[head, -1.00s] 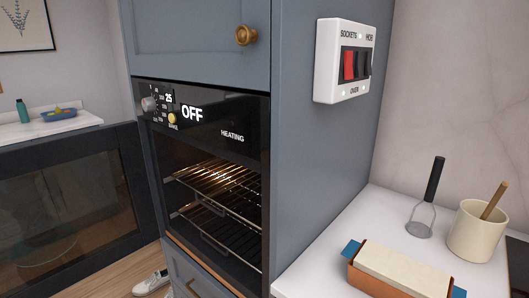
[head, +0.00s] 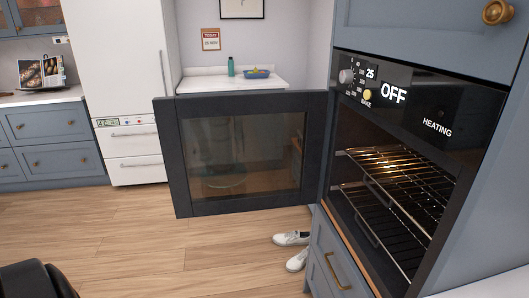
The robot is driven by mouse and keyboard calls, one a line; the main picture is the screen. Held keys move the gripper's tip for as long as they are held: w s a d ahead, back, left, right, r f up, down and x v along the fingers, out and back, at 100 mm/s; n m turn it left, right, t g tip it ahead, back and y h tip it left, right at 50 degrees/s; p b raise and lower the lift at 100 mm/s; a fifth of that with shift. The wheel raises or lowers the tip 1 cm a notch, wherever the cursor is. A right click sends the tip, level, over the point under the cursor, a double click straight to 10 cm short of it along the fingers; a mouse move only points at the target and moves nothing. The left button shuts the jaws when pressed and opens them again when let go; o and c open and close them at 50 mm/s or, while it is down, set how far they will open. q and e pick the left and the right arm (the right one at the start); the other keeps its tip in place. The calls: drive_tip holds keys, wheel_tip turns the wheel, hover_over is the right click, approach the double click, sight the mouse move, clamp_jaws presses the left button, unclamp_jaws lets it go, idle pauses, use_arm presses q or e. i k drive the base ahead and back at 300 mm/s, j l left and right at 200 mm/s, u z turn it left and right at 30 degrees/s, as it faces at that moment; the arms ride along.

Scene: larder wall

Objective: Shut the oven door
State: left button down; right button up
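The oven door (head: 173,150) stands wide open, swung out to the left on its side hinge next to the oven. It has a dark frame and a glass pane. The oven (head: 340,150) is built into a blue-grey tall cabinet at the right, its lit cavity showing wire racks (head: 385,160). Its panel (head: 415,100) reads OFF and HEATING. Neither of my grippers is in view. A dark rounded shape at the bottom left may be part of my arm.
White shoes (head: 291,239) lie on the wooden floor below the door's hinge side. A drawer (head: 335,262) is under the oven. A white fridge (head: 120,80) and a counter (head: 235,83) stand behind. The floor at left is clear.

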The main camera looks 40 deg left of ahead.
sight(229, 153)
drive_tip(key=k+l+z, duration=0.1)
drive_tip(key=k, duration=1.1)
drive_tip(key=j+z, duration=0.1)
drive_tip(key=z, duration=1.4)
drive_tip(key=j, duration=0.45)
drive_tip(key=k+j+z, duration=0.15)
drive_tip(key=j, duration=0.8)
drive_tip(key=k+j+z, duration=0.1)
drive_tip(key=j, duration=0.35)
drive_tip(key=k+j, duration=0.1)
drive_tip(key=j, duration=0.4)
drive_tip(key=k+j, duration=0.1)
drive_tip(key=j, duration=0.4)
drive_tip(key=k+j, duration=0.1)
drive_tip(key=j, duration=0.4)
drive_tip(key=k+j, duration=0.1)
drive_tip(key=j, duration=0.4)
drive_tip(key=k+j, duration=0.1)
drive_tip(key=j, duration=0.9)
drive_tip(key=k+j, duration=0.15)
drive_tip(key=j, duration=0.35)
drive_tip(key=k+j, duration=0.1)
drive_tip(key=j, duration=0.4)
drive_tip(key=k+j, duration=0.4)
drive_tip(key=z, duration=0.05)
